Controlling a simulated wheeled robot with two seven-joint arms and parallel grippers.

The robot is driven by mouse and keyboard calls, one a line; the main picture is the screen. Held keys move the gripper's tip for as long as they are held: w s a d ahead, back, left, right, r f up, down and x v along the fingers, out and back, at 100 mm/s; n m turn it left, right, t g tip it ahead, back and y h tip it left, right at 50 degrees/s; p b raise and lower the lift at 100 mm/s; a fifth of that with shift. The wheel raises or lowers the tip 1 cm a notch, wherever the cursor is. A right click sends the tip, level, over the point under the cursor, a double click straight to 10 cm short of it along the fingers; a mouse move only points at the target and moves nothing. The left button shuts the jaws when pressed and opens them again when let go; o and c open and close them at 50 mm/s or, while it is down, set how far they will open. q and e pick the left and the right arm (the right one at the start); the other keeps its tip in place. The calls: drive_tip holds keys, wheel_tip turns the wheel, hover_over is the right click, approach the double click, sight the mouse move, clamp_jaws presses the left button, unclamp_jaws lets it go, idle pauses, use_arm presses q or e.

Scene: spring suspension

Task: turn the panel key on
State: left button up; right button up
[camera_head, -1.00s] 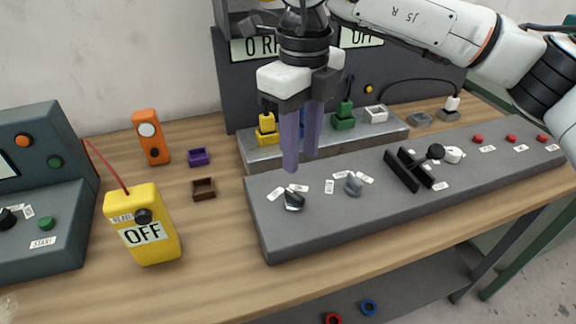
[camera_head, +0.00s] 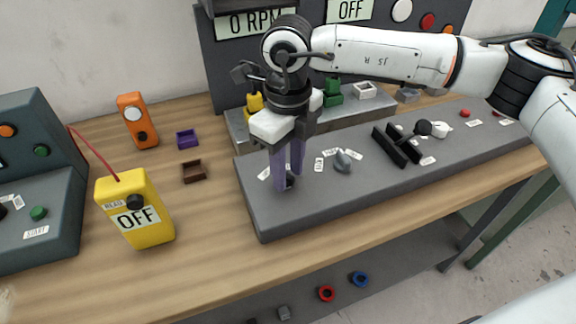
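The grey control panel (camera_head: 330,203) lies on the wooden bench. A small black knob (camera_head: 291,181) sits near its left end, with white labels beside it. A grey knob (camera_head: 343,161) is to its right. I cannot tell from the labels which one is the panel key. My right gripper (camera_head: 288,182) points down at the black knob, its purple fingers low on either side of it and partly hiding it. A small gap shows between the fingers; whether they grip the knob is unclear. My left gripper is not in view.
A yellow box reading OFF (camera_head: 137,213) and an orange device (camera_head: 137,120) stand left of the panel. A black double-bar lever (camera_head: 396,146) is to the right. Behind stands a dark console reading 0 RPM and OFF (camera_head: 232,72).

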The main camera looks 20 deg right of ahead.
clamp_jaws()
